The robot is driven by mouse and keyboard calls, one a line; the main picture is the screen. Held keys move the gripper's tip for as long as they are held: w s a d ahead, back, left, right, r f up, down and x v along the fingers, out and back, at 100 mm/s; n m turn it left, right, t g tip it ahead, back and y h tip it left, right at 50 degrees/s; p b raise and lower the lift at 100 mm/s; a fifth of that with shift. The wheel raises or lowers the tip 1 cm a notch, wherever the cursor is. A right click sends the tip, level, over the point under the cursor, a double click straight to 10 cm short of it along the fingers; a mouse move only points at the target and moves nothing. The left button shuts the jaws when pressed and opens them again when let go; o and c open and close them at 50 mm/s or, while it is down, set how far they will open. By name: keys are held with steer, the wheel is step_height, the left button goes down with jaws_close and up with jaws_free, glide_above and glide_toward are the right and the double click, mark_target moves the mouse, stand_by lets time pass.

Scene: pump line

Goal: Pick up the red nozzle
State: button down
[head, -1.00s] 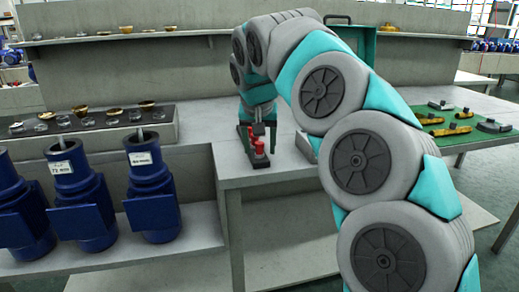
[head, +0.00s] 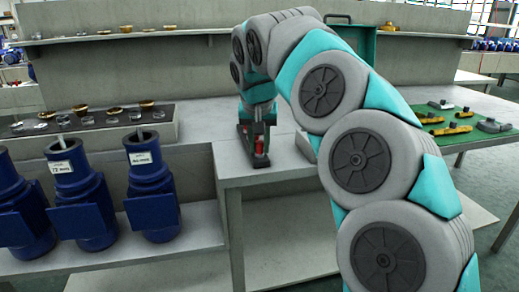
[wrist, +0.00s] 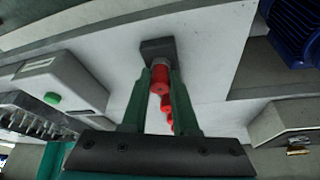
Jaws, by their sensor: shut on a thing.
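The red nozzle (wrist: 158,83) is between the green fingertips of my gripper (wrist: 160,76) in the wrist view, and the fingers are shut on it. In the head view the red nozzle (head: 260,146) shows at the front of a dark narrow stand (head: 262,162) on the grey bench, with my gripper (head: 258,138) down around it. In the wrist view a dark block end of the stand (wrist: 158,50) shows just beyond the nozzle. Smaller red pieces (wrist: 166,104) show between my fingers in a row with it. I cannot tell whether the nozzle has left the stand.
Blue pumps (head: 150,183) stand on a lower shelf at the left. A dark strip with brass and clear parts (head: 90,122) lies behind them. A green mat with yellow parts (head: 460,131) is at the right. A teal case (head: 352,40) stands at the back.

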mark_target(260, 142)
steer(key=shift+r, duration=0.2)
steer(key=shift+r, duration=1.45)
steer(key=shift+s+r, duration=0.1)
steer(key=shift+s, duration=0.05)
steer(key=s+d+b, duration=0.1)
steer(key=s+d, duration=0.1)
steer(key=s, duration=0.5)
steer(key=s+d+r+b, duration=0.1)
steer(key=s+d+b, duration=0.1)
steer(key=s, duration=0.5)
steer(key=shift+s+d+r, duration=0.3)
steer(key=shift+s+d, duration=0.1)
steer(key=shift+d, duration=0.35)
